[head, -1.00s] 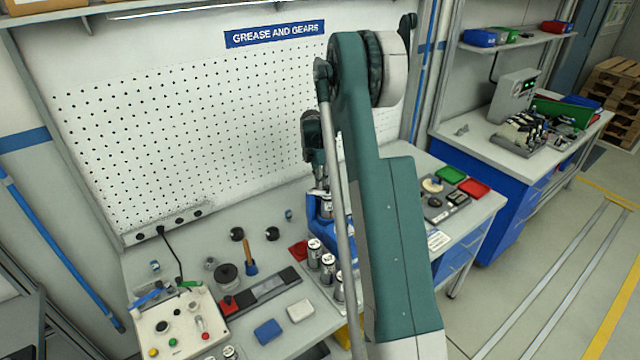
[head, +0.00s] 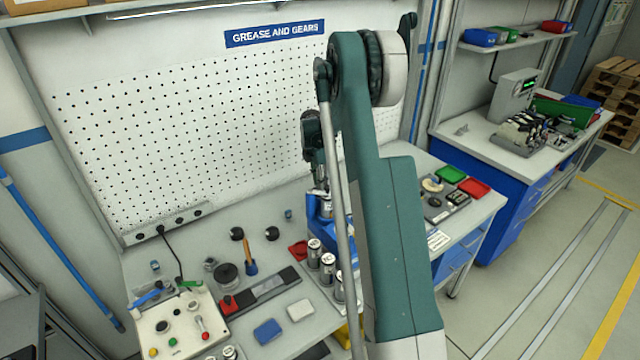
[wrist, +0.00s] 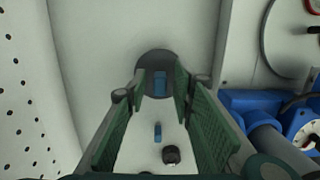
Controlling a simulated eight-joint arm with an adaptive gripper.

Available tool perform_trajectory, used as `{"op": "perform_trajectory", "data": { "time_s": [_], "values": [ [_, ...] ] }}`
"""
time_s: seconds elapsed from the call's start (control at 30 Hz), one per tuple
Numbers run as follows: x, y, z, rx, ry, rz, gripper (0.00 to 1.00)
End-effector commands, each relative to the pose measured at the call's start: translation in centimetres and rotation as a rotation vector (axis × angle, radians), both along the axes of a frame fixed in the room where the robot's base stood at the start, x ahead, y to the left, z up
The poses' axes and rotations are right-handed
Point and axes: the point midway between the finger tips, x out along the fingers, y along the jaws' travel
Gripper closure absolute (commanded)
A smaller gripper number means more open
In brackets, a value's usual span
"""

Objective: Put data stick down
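My gripper (wrist: 160,84) points down at the table in the wrist view, its two green-padded fingers apart. A small blue block, perhaps the data stick (wrist: 160,86), shows between the fingertips in front of a dark round disc (wrist: 143,62). A gap shows on both sides of it, and I cannot tell whether it rests on the disc. In the head view my arm hides the fingertips and this spot.
A small blue piece (wrist: 157,132) and a black knob (wrist: 171,155) stand nearby. The pegboard (wrist: 25,90) is at the left of the wrist view, and blue equipment with a gauge (wrist: 305,135) at the right. Metal cylinders (head: 314,250) stand near my arm.

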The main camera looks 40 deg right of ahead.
Motion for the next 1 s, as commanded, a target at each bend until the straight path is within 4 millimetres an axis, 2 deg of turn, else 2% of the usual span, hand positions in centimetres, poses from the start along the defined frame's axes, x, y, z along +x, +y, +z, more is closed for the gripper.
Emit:
{"op": "perform_trajectory", "data": {
  "time_s": [0.27,0.7,1.0],
  "values": [
    [0.0,0.4,3.1,0.000,0.000,0.000,0.75],
    [0.0,1.2,9.9,0.000,0.000,0.000,0.75],
    [0.0,1.4,11.8,0.000,0.000,0.000,0.75]
  ]
}}
